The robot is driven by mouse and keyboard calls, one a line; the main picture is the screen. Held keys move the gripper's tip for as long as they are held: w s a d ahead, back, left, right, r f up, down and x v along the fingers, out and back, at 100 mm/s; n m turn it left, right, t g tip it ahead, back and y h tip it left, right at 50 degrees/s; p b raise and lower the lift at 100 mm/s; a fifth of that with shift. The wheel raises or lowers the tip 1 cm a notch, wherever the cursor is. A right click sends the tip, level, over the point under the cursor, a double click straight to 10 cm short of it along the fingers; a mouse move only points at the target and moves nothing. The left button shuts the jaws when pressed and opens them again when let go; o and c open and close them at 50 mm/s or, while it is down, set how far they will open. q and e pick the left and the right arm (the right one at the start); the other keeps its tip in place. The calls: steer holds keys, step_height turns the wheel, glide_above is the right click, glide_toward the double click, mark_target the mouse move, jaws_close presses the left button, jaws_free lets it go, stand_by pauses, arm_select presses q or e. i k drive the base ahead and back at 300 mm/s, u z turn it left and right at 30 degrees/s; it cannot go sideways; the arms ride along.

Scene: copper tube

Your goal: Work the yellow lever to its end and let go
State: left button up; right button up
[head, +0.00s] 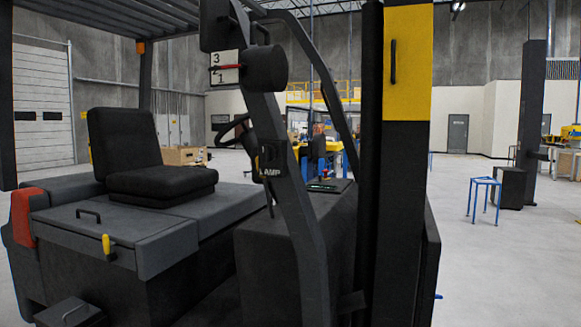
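A small yellow lever (106,243) stands on the grey side panel below the seat of a forklift-like vehicle, just right of a black grab handle. It looks roughly upright, and its lower end is too small to make out. Neither of my grippers is in the head view, so nothing is seen touching the lever.
The black seat (128,150) is above the panel. A blue stool (483,190) is on open floor at right.

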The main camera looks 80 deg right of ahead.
mark_target(264, 180)
steer(key=u, duration=0.75)
steer(key=i, duration=0.15)
steer(key=z, duration=2.5)
steer(key=i, duration=0.55)
steer(key=u, duration=0.5)
steer(key=k, duration=0.55)
steer(key=z, duration=0.45)
steer(key=i, duration=0.3)
steer(key=u, duration=0.05)
